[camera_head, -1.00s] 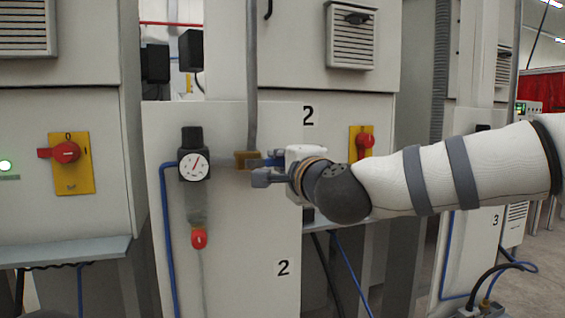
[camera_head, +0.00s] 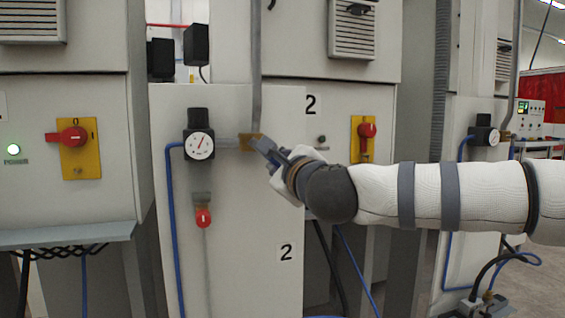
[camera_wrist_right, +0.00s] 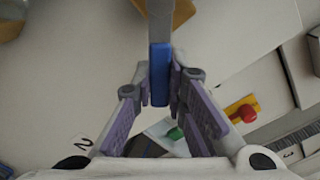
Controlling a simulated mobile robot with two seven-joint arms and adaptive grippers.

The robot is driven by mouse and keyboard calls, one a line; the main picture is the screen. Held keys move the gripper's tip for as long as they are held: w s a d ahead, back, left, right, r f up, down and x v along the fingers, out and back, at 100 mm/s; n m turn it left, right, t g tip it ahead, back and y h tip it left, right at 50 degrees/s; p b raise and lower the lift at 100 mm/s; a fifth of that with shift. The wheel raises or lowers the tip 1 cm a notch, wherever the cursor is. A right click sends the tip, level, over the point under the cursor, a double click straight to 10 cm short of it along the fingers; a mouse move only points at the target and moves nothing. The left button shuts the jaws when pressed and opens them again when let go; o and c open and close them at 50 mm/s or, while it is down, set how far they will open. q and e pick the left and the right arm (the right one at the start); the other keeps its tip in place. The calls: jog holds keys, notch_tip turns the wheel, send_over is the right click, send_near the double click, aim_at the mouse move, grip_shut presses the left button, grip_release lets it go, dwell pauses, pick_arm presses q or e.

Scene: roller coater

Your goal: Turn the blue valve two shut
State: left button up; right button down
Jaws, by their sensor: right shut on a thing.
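The blue valve handle (camera_wrist_right: 160,78) lies between the fingers of my right gripper (camera_wrist_right: 161,90) in the right wrist view; its grey lever runs up to a brass valve body (camera_wrist_right: 178,12). In the head view the brass body (camera_head: 250,142) sits on the panel marked 2, right of the gauge. My right gripper (camera_head: 267,147) is just right of the brass body, shut on the handle and slanting up to the left. The fingers mostly hide the handle in the head view. My left gripper is not in view.
A pressure gauge (camera_head: 200,145) and a red-ended fitting (camera_head: 203,217) are on the same panel. A blue hose (camera_head: 171,215) runs down its left side. Red switches on yellow plates stand left (camera_head: 80,150) and right (camera_head: 362,140). A vertical grey pipe (camera_head: 256,70) rises above the valve.

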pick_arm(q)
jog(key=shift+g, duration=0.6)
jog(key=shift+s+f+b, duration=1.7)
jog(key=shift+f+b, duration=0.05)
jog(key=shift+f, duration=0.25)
pick_arm(e)
jog(key=shift+s+a+f+m, duration=0.35)
jog(key=shift+a+m, duration=0.35)
jog(key=shift+m, duration=0.9)
jog(key=shift+s+a+f+m, duration=0.1)
jog(key=shift+a+f+m, duration=0.5)
jog(key=shift+m, duration=1)
jog(key=shift+s+a+f+m, duration=0.25)
jog(key=shift+a+m, duration=0.6)
jog(key=shift+m, duration=0.75)
jog(key=shift+r, duration=0.1)
jog(key=shift+a, duration=0.1)
jog(key=c, duration=1.6)
grip_release()
jog(key=shift+s, duration=0.1)
